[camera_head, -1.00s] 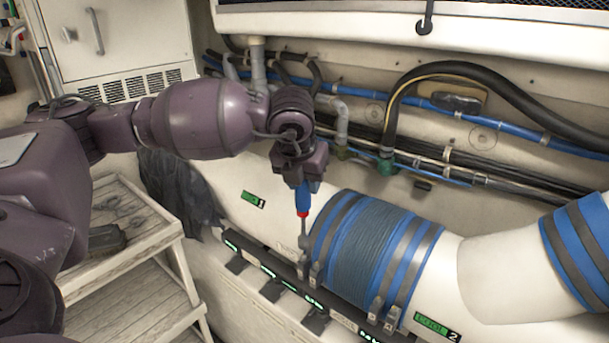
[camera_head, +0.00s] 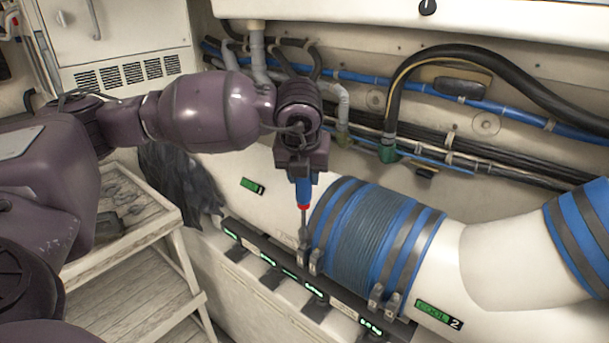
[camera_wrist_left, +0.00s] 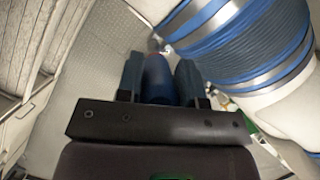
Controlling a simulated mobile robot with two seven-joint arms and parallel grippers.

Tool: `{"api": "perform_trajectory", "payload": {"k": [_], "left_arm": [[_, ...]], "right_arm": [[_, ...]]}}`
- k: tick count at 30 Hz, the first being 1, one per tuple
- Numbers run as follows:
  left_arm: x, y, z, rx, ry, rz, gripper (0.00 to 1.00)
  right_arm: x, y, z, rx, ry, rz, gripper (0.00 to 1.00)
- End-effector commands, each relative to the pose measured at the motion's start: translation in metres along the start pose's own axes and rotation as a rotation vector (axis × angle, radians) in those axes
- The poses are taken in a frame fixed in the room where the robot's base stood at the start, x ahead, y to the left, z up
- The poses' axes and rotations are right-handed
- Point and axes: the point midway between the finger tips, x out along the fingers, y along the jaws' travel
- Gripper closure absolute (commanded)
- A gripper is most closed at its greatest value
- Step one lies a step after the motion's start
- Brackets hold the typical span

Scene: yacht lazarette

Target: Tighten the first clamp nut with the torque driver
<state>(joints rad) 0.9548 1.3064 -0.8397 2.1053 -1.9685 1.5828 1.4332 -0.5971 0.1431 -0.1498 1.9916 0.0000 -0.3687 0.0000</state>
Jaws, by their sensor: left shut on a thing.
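My left gripper (camera_head: 302,178) is shut on the torque driver (camera_head: 303,192), which has a blue handle, a red collar and a grey shaft. The driver points down, and its tip is at the clamp hardware at the left end of the blue ribbed hose (camera_head: 362,245). Whether the tip sits on the first clamp nut (camera_head: 304,246) cannot be told. In the left wrist view the blue handle (camera_wrist_left: 158,80) is between the two fingers, and the tip is hidden. More clamp nuts (camera_head: 376,296) show at the hose's right end. My right gripper is not in view.
A dark rail (camera_head: 285,265) with lit green displays runs below the white pipe (camera_head: 232,185). Black and blue cables and hoses (camera_head: 450,155) line the wall behind. Wooden steps (camera_head: 140,240) stand at the left. Another blue-banded hose (camera_head: 585,235) is at the right.

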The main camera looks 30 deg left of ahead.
Motion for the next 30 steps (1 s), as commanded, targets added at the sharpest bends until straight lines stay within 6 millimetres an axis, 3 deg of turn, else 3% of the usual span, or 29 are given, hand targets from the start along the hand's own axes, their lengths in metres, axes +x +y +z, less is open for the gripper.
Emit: {"api": "perform_trajectory", "payload": {"k": [6,15,24,30], "left_arm": [[0.0000,0.0001,0.0002,-0.117,-0.001,0.046,1.00],[-0.0003,-0.0001,0.0003,-0.132,0.000,0.052,1.00],[-0.0005,-0.0005,0.0004,-0.385,0.001,0.150,1.00],[-0.0005,0.0001,0.0005,-0.446,0.000,0.175,1.00]], "right_arm": [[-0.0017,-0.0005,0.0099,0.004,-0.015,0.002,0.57],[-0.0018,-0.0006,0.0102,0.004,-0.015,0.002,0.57],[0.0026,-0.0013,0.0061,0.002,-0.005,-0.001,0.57],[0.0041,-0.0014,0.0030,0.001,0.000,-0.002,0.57]]}}
